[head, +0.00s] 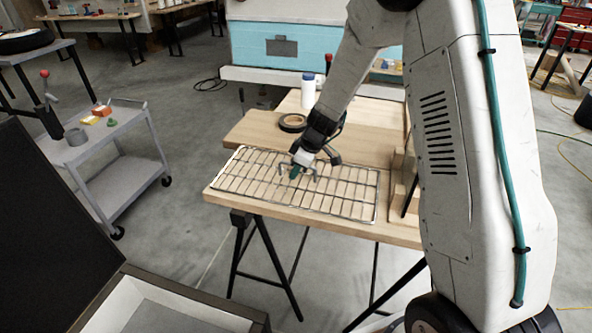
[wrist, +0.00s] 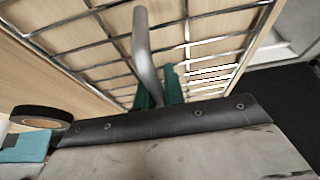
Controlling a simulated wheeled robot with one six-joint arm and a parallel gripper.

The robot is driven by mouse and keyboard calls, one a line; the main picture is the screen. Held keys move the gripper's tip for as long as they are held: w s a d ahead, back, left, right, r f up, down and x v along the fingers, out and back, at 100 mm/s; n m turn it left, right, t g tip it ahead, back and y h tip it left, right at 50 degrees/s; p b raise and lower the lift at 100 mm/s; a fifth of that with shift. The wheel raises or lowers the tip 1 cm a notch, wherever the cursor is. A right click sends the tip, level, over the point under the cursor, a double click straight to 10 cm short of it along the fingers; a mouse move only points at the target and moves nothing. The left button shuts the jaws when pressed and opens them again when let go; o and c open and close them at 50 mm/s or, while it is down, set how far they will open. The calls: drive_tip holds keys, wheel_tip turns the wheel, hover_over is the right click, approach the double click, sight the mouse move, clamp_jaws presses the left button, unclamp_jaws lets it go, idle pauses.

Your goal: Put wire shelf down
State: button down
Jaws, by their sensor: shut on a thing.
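The wire shelf (head: 340,195) is a metal grid lying over the wooden table top (head: 225,202) in the head view. It looks flat on or just above the wood; I cannot tell whether it touches all along. My gripper (head: 299,170) is over the left-middle part of the shelf, pointing down. In the wrist view my gripper's green fingertips (wrist: 158,92) are closed at the wire shelf (wrist: 85,50), around its wires by a grey curved bar. The exact grip point is partly hidden by the fingers.
A roll of dark tape (head: 292,122) and a white bottle (head: 308,90) stand behind the shelf on the table. A grey cart (head: 118,150) is at the left. An open case (head: 150,305) is at the lower left. Wooden pieces stand at the table's right side.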

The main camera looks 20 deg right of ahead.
drive_tip(key=c, duration=1.5)
unclamp_jaws()
drive_tip(key=v, duration=1.1)
drive_tip(key=shift+r, duration=0.3)
drive_tip(key=shift+s+r, duration=0.25)
drive_tip(key=shift+r, duration=0.3)
drive_tip(key=s+a+r+m, duration=0.2)
drive_tip(key=s+r, duration=0.5)
drive_tip(key=s+r+m+h, duration=0.1)
drive_tip(key=s+r+m, duration=0.1)
drive_tip(key=s, duration=0.7)
drive_tip(key=s+d+r+m+g+h, duration=0.1)
drive_tip(key=s+m, duration=0.3)
drive_tip(key=s, duration=0.5)
drive_tip(key=s+r+m+h, duration=0.1)
drive_tip(key=s+r, duration=0.3)
drive_tip(key=s, duration=0.6)
drive_tip(key=shift+d+m+g+h, duration=0.3)
drive_tip(key=shift+m+h, duration=0.1)
drive_tip(key=shift+m, duration=0.5)
